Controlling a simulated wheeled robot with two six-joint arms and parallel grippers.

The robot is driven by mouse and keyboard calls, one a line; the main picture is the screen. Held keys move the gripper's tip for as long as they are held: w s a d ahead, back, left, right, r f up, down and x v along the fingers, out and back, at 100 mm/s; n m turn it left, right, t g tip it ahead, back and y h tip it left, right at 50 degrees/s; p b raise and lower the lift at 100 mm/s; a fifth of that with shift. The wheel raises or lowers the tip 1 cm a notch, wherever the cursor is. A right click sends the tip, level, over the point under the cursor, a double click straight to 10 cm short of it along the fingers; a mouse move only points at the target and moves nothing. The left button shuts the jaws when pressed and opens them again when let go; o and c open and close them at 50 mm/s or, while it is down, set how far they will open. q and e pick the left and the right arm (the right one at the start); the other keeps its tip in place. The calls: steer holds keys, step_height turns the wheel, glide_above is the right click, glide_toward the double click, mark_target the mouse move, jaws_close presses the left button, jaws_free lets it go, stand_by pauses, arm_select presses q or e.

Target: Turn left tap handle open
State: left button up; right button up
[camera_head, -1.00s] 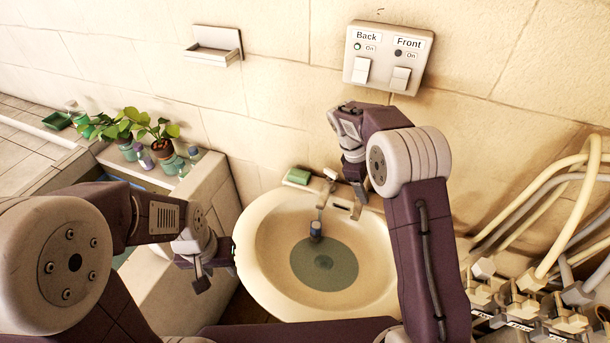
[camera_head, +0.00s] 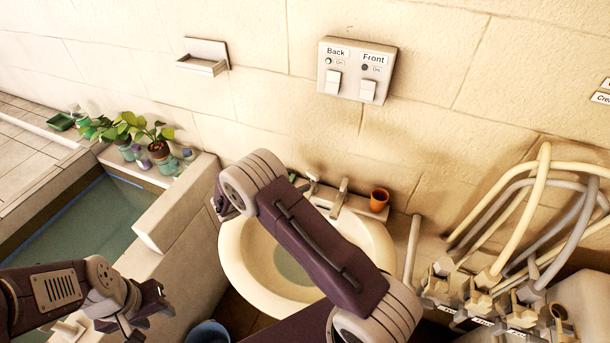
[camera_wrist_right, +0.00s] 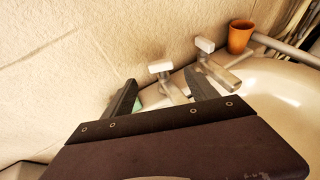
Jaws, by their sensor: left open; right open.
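The left tap (camera_head: 311,186) stands on the back rim of the cream washbasin (camera_head: 378,245). The right tap (camera_head: 341,197) stands beside it. My right arm crosses over the basin and hides part of it. My right gripper (camera_head: 219,203) is at the basin's left side in the head view, partly hidden by its own arm. In the right wrist view its two fingers (camera_wrist_right: 160,80) are apart, and the left tap's pale handle (camera_wrist_right: 160,66) shows between and beyond them. I see no contact. My left gripper (camera_head: 142,308) is low at the left, apart from the basin, open and empty.
An orange cup (camera_head: 379,200) stands right of the taps. A switch box (camera_head: 355,72) and a soap shelf (camera_head: 203,56) are on the wall. Pale hoses (camera_head: 545,200) crowd the right. Potted plants (camera_head: 150,140) stand on the ledge at left. A blue bucket (camera_head: 208,333) is below.

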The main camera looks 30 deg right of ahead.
mark_target(311, 176)
steer(key=p+x, duration=0.1)
steer(key=x, duration=0.5)
steer(key=shift+d, duration=0.25)
steer(key=shift+w+d+f, duration=0.15)
steer(key=shift+d+f, duration=0.05)
steer(key=shift+d, duration=0.05)
steer(key=shift+a+r, duration=0.1)
